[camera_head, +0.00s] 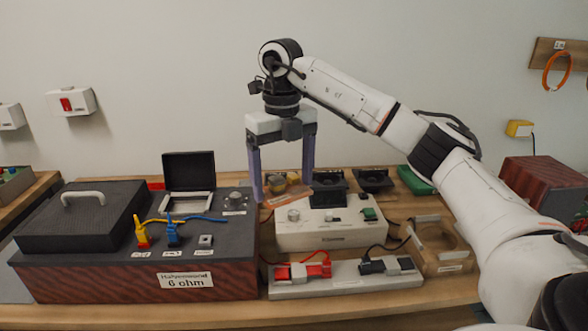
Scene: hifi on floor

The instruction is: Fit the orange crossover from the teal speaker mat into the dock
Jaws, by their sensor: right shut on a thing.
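My right gripper (283,192) points down from the arm that comes in from the right. Its two purple fingers are shut on a flat orange piece, the orange crossover (288,198), held above the back left part of a cream box (330,237). Whether the crossover touches anything below cannot be told. A green-teal piece (415,180) lies at the back right, partly hidden by my arm; I cannot tell if it is the speaker mat. I cannot tell for certain which item is the dock. My left gripper is not in view.
A dark box labelled 6 ohm (186,281) with yellow and blue plugs stands at left. A grey terminal strip (345,287) lies in front of the cream box. Black speaker drivers (373,180) stand behind it. A wooden frame (440,262) stands right.

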